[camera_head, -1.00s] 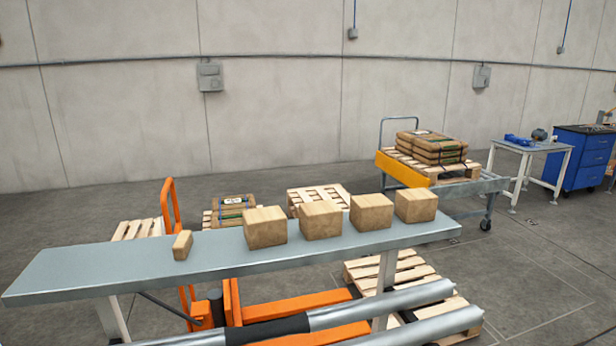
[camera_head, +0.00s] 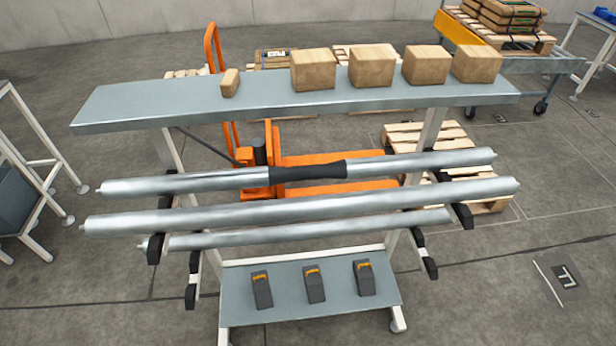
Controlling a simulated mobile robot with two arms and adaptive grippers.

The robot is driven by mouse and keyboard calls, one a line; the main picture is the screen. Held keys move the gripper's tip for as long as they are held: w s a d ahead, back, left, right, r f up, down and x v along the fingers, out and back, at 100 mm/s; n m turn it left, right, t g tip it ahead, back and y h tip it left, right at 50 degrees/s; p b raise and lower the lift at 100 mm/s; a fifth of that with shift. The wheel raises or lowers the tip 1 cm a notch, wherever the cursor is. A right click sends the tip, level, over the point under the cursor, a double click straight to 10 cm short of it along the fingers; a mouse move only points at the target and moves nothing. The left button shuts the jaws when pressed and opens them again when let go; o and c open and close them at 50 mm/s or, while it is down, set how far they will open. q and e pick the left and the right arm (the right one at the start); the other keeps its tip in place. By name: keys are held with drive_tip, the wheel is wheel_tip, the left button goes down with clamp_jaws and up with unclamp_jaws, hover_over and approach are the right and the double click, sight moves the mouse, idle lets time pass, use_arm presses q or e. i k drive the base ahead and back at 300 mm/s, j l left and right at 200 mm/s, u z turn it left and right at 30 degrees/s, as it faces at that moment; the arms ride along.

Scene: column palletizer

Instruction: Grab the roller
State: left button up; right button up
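Three long silver rollers lie level, one below another in the picture, on a rack with black support arms. The top roller (camera_head: 215,180) has a black sleeve (camera_head: 308,172) around its middle. The middle roller (camera_head: 300,208) is the longest in view and is plain silver. Neither of my grippers is in view, and nothing is seen touching the rollers.
A grey tabletop (camera_head: 270,98) above the rollers holds several cardboard boxes (camera_head: 372,65). A lower shelf (camera_head: 380,299) carries three dark blocks (camera_head: 314,285). An orange pallet jack (camera_head: 340,161) and wooden pallets (camera_head: 432,136) stand behind. Open floor lies right and in front.

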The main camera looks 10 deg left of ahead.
sight(330, 205)
drive_tip(key=i+l, duration=0.35)
drive_tip(key=l, duration=0.15)
drive_tip(key=i+l, duration=0.35)
drive_tip(key=l, duration=0.2)
